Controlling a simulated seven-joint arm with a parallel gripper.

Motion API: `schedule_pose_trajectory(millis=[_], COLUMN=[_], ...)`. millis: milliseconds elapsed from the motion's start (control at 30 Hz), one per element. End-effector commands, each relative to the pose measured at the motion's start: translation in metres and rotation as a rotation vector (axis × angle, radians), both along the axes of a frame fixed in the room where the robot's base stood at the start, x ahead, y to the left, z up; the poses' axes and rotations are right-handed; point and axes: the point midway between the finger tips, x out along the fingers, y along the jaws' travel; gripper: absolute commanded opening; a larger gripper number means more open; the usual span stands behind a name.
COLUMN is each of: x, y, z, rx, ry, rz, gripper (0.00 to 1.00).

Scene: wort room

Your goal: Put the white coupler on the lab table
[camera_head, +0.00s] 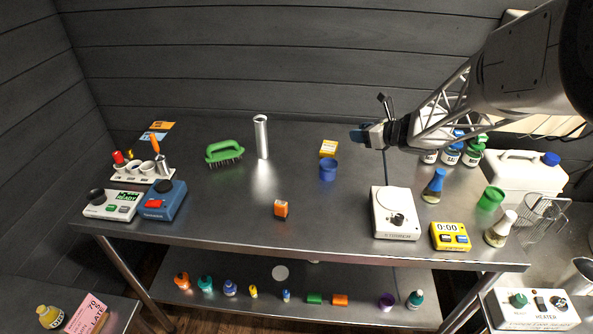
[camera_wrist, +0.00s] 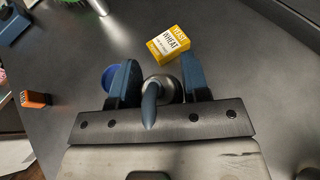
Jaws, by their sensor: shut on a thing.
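My gripper (camera_head: 358,135) is above the back right of the steel lab table (camera_head: 235,220). In the wrist view its two blue fingers (camera_wrist: 160,80) are shut on a pale grey rounded piece with a grey-blue lever (camera_wrist: 150,106), which I take to be the white coupler. It looks grey rather than plain white here. The fingers hide its sides, and I cannot make it out in the head view. It is held up, apart from the table.
Below the gripper stand a yellow wheat box (camera_head: 328,148) and a blue cup (camera_head: 328,169); an orange box (camera_head: 281,208) lies further forward. A metal cylinder (camera_head: 262,137) and green brush (camera_head: 224,152) stand left. A white scale (camera_head: 394,213) is right. The table's middle is largely clear.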

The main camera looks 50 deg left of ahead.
Motion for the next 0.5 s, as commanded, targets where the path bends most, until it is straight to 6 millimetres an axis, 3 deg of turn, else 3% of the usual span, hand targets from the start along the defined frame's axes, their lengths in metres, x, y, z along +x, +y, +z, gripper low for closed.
schedule_pose_trajectory(millis=[233, 500], x=[0.0, 0.0], y=[0.0, 0.0], z=[-0.01, -0.046], rx=[-0.001, -0.001], ry=[0.002, 0.002], rz=[-0.001, -0.001], gripper=[0.19, 0.19])
